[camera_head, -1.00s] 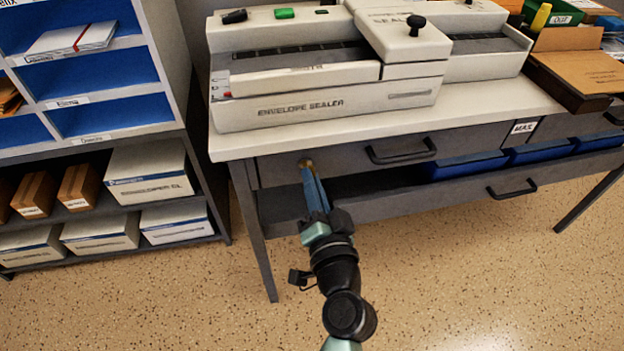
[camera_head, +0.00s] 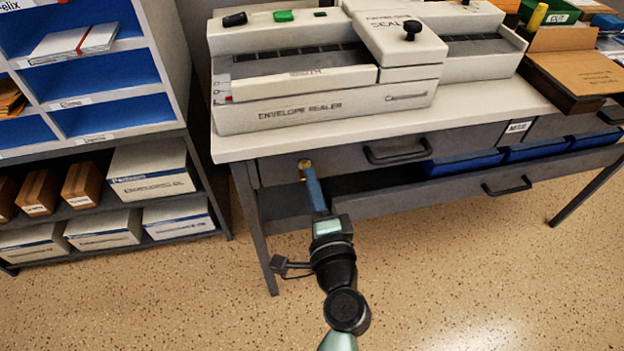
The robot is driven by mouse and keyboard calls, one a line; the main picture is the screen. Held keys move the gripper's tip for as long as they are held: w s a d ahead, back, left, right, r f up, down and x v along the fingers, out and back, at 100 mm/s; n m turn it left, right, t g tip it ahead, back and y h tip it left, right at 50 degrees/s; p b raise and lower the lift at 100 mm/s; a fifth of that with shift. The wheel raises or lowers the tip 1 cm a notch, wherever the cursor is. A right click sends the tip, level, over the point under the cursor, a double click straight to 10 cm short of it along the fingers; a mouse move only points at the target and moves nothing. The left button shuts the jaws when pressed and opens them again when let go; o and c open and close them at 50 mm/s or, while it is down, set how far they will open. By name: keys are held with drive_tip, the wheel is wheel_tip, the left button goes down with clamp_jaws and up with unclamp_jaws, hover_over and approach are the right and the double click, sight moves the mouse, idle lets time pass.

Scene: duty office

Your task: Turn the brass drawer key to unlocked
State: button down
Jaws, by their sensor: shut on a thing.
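The brass drawer key (camera_head: 304,165) sits in the lock at the left end of the grey drawer front (camera_head: 345,159), under the white tabletop. Only a small bit of brass shows above my fingertips. My gripper (camera_head: 307,175) reaches up from below with its blue fingers shut on the key. The fingers appear turned, with one covering the other. They hide most of the key, so I cannot tell its exact angle.
The black drawer handle (camera_head: 398,151) is to the right of the key. An envelope sealer (camera_head: 325,105) stands on the tabletop (camera_head: 482,104) above. A shelf unit (camera_head: 95,148) with boxes stands at the left. The speckled floor (camera_head: 450,270) in front is clear.

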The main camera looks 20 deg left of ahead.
idle(0.4)
drive_tip(key=c, duration=1)
unclamp_jaws()
drive_tip(key=v, duration=1.3)
drive_tip(key=shift+p, duration=0.3)
